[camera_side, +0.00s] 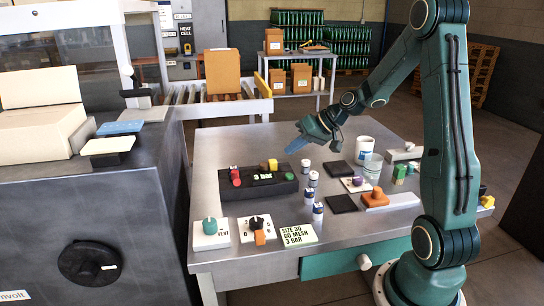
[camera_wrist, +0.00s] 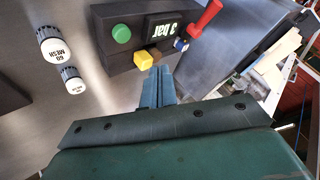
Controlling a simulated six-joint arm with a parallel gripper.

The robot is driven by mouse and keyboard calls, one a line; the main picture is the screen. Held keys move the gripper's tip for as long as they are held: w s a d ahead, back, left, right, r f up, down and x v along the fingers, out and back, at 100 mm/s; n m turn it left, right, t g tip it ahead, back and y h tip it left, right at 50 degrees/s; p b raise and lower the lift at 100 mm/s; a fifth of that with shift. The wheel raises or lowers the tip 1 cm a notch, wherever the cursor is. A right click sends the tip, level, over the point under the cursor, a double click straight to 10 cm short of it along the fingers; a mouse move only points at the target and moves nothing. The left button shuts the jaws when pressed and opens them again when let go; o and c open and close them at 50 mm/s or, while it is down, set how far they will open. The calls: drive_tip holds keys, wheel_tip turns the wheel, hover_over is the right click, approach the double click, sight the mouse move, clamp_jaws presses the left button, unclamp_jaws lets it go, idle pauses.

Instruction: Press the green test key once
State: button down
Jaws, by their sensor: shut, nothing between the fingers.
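A dark control box (camera_side: 258,190) stands on the metal table. The round green key (camera_wrist: 121,33) is on its top in the wrist view, left of the lit "3 bar" display (camera_wrist: 163,28). In the side view the key is small and hard to make out at the box's right end. A yellow block (camera_wrist: 144,60) sits at the box's edge nearest my fingers; it also shows in the side view (camera_side: 272,165). My gripper (camera_wrist: 156,76) is shut and empty. In the side view it hangs above the box's far right side (camera_side: 292,149), apart from the key.
A red lever (camera_wrist: 205,17) and a small blue part (camera_wrist: 181,44) are at the box's other end. A mug (camera_side: 364,149) and a clear cup (camera_side: 372,167) stand to the right.

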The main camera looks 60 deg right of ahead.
sight(293, 177)
drive_tip(key=shift+f, duration=2.65)
drive_tip(key=shift+f, duration=0.9)
idle(1.2)
drive_tip(key=shift+r, duration=0.95)
drive_tip(key=shift+r, duration=0.15)
drive_tip(key=shift+r, duration=2.35)
